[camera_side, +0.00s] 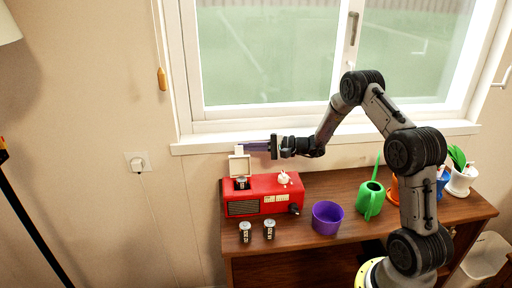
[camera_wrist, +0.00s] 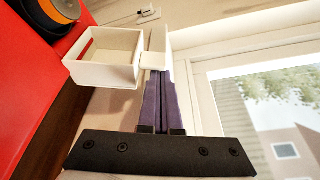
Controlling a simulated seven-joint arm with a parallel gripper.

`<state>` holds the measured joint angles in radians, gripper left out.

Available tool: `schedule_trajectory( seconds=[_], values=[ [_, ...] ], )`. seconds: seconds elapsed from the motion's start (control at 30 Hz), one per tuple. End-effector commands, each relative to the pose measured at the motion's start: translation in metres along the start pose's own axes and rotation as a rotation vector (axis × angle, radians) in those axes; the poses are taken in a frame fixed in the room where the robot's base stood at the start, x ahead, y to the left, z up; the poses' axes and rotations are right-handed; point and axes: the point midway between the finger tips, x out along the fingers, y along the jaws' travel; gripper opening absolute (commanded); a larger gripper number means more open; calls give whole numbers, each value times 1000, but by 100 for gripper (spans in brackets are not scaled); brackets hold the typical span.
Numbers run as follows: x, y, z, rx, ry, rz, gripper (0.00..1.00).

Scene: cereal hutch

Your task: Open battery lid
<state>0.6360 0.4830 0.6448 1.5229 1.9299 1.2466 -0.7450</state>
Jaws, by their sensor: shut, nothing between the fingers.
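A red radio (camera_side: 262,196) sits at the left end of the wooden table. Its cream battery lid (camera_side: 239,165) stands raised, roughly upright, above the compartment at the radio's top left; a battery (camera_side: 241,183) shows in the opening. In the wrist view the lid (camera_wrist: 104,57) is a pale, box-like piece with a tab beside my fingertips. My gripper (camera_side: 241,148) is level, pointing left, with its purple fingers at the lid's top edge. In the wrist view the fingers (camera_wrist: 158,75) are shut together with nothing between them. Whether they touch the lid is unclear.
Two batteries (camera_side: 245,232) (camera_side: 269,230) stand in front of the radio. A purple pot (camera_side: 327,218), a green watering can (camera_side: 371,200) and a white plant pot (camera_side: 461,181) stand to the right. The window sill (camera_side: 200,146) runs close behind my gripper.

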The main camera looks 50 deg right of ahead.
Motion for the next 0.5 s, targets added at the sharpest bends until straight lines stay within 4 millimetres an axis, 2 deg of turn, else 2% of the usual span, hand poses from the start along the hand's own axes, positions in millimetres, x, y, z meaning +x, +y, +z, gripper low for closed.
schedule_trajectory(
  seconds=[0.37,0.5],
  values=[
    [2,0,0,-3,0,-1,0],
    [0,-1,6,-58,-2,-20,0]
  ],
)
